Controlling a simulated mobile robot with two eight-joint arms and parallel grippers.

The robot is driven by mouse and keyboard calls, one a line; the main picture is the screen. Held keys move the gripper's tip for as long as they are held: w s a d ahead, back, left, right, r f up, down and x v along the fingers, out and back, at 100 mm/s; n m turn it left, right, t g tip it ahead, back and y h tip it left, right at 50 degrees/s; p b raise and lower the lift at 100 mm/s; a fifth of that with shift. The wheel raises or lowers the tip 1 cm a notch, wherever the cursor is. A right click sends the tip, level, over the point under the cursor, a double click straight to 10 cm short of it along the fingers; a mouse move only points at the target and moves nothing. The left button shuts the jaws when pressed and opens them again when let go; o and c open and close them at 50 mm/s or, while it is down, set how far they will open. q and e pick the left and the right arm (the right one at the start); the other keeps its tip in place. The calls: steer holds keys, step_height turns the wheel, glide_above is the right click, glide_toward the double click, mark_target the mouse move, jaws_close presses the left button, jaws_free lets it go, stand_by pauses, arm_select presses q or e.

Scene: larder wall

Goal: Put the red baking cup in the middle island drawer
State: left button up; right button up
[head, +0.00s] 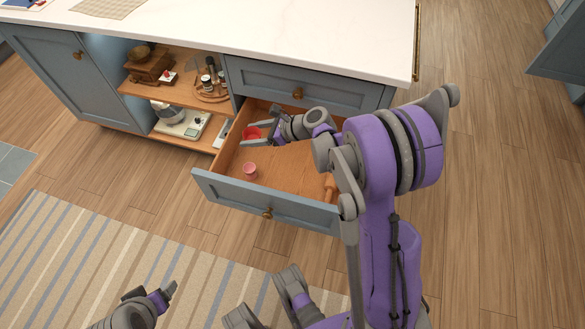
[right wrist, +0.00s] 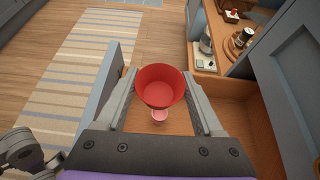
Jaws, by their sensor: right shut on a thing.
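The red baking cup (right wrist: 160,88) is between the fingers of my right gripper (head: 258,139). In the head view the cup (head: 253,132) shows over the back left part of the open island drawer (head: 231,194). The right gripper, seen also in the right wrist view (right wrist: 160,95), is shut on the cup and holds it upright. I cannot tell whether the cup touches the drawer floor. My left gripper (head: 165,292) is low in the head view, over the striped rug and away from the drawer; its fingers are too small to judge.
A pink cup (head: 249,170) stands inside the drawer near its front, and a wooden rolling pin (head: 330,186) lies at its right. Open shelves (head: 170,90) left of the drawer hold several items. A closed drawer (head: 300,88) is above. The drawer's middle floor is clear.

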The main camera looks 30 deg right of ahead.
steer(key=s+d+f+n+g+y+b, duration=0.1)
steer(key=d+f+n+g+y+b, duration=0.15)
steer(key=f+b, duration=0.4)
steer(key=s+d+f+n+g+y+b, duration=0.1)
steer(key=s+d+f+n+g+b, duration=0.15)
steer(key=f, duration=0.75)
steer(key=b, duration=0.2)
glide_above(277, 181)
steer(key=shift+t+h, duration=0.25)
steer(key=shift+t, duration=0.05)
step_height(277, 181, down, 6)
steer(key=shift+w+r, duration=0.1)
steer(key=shift+r, duration=0.1)
arm_select(q)
step_height(277, 181, down, 16)
steer(key=w+b, duration=0.1)
steer(key=w, duration=0.1)
steer(key=shift+r, duration=0.25)
arm_select(e)
steer(key=shift+f, duration=2.25)
steer(key=shift+f, duration=0.1)
steer(key=o, duration=1.3)
arm_select(q)
steer(key=p+v, duration=0.2)
steer(key=p, duration=0.1)
steer(key=shift+w+r, duration=0.1)
steer(key=shift+r, duration=0.25)
arm_select(e)
steer(key=v, duration=1.2)
